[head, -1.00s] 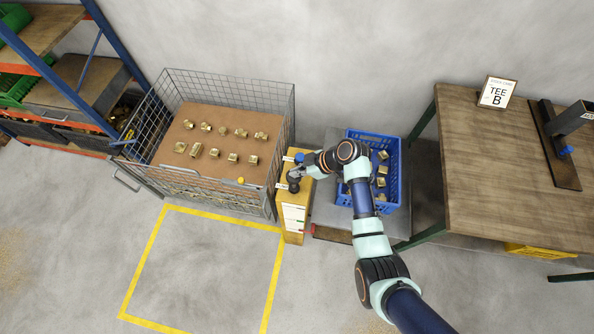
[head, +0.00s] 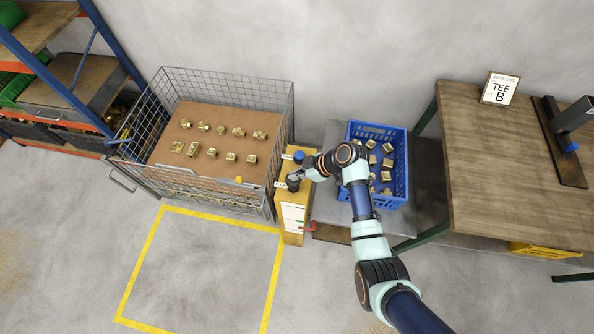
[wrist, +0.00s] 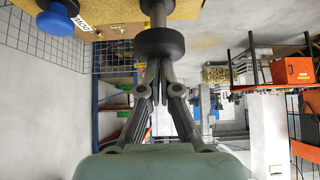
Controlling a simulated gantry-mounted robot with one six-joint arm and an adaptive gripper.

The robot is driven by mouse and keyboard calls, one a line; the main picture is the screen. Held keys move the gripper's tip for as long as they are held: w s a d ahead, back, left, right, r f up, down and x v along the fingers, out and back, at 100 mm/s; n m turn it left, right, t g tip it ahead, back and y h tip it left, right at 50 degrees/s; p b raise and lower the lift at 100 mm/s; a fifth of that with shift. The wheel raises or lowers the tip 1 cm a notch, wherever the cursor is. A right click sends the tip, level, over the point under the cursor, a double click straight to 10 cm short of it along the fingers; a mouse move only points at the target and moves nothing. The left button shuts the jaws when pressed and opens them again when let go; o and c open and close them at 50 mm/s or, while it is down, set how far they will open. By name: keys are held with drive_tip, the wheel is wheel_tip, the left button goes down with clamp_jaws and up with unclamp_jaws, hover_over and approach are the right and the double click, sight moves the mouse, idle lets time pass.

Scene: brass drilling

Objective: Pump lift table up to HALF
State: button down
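The lift table (head: 328,208) is a grey platform right of a narrow yellow cabinet (head: 293,238), and it bears a blue crate (head: 402,190) of brass fittings. A red piece (head: 309,226) shows at the platform's front left, beside white labels on the cabinet front. My gripper (head: 299,179) is over the cabinet top. In the wrist view its fingers (wrist: 160,75) are closed together, with the tips at a black round knob (wrist: 158,42) on a metal shaft. They do not appear to grip around it. A blue knob (wrist: 55,20) is beside it, near a label.
A wire cage (head: 205,185) with brass fittings on a brown sheet stands left of the cabinet. A wooden table (head: 500,160) with a "TEE B" sign (head: 500,89) is at the right. The floor inside the yellow tape outline (head: 205,265) is clear.

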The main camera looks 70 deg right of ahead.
drive_tip(key=w+r+v, duration=0.1)
drive_tip(key=v, duration=1)
drive_tip(key=shift+r, duration=0.1)
drive_tip(key=shift+t+h, duration=0.3)
drive_tip(key=shift+t, duration=0.1)
drive_tip(key=r+p, duration=0.1)
drive_tip(key=r, duration=0.1)
drive_tip(key=s+r+p, duration=0.1)
drive_tip(key=a+r, duration=0.1)
drive_tip(key=r, duration=0.1)
drive_tip(key=shift+s+r+p, duration=0.2)
drive_tip(key=shift+r+p, duration=0.1)
drive_tip(key=shift+p, duration=0.1)
drive_tip(key=shift+f, duration=0.1)
